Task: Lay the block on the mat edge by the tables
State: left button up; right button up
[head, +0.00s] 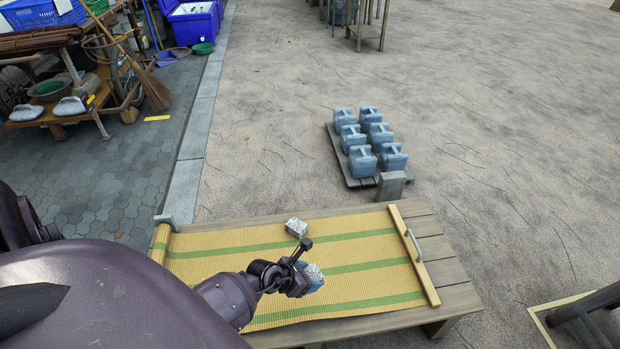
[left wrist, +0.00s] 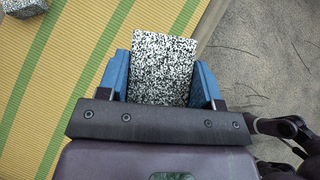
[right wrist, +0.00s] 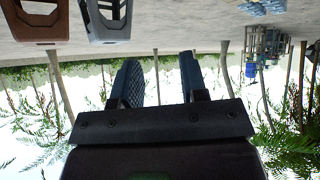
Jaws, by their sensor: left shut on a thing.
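My left gripper (head: 306,266) is shut on a black-and-white speckled block (head: 315,275), over the middle of the striped mat (head: 210,262) in the head view. In the left wrist view the speckled block (left wrist: 165,68) sits between the two blue fingers. The mat's edge runs behind it, with grey ground beyond. I cannot tell how high the block is. A second speckled block (head: 296,227) lies on the mat near its far edge; it also shows in the left wrist view (left wrist: 22,6). My right gripper (right wrist: 160,84) is open and empty.
The mat lies on a low wooden platform (head: 450,271), with a wooden bar (head: 414,253) along its right end. A pallet (head: 355,174) of several blue-grey weights stands behind.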

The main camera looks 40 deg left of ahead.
pick_arm(q)
jog(key=f+b, duration=0.2)
jog(key=f, duration=0.3)
jog(key=f+b, duration=0.3)
jog(key=f, duration=0.2)
jog(key=f+b, duration=0.2)
jog(key=f, duration=0.3)
jog(key=shift+s+b, duration=0.25)
jog(key=shift+b, duration=0.05)
jog(key=shift+w+f, duration=0.2)
pick_arm(e)
jog(key=shift+n, duration=0.9)
jog(key=f, duration=0.2)
jog(key=w+a+f, duration=0.1)
jog(key=f, duration=0.1)
jog(key=shift+a+f, duration=0.1)
pick_arm(q)
jog(key=f+b, duration=0.3)
jog(key=f, duration=0.1)
jog(key=shift+s, duration=0.25)
jog(key=shift+w+f, duration=0.1)
jog(key=shift+f, duration=0.1)
jog(key=shift+w+r, duration=0.25)
jog(key=shift+s+f, duration=0.1)
jog(key=shift+f, duration=0.1)
jog(key=o, duration=1.2)
pick_arm(e)
jog(key=shift+w+f+t+y, duration=0.15)
jog(key=shift+f+t+y, duration=0.15)
jog(key=shift+t, duration=0.1)
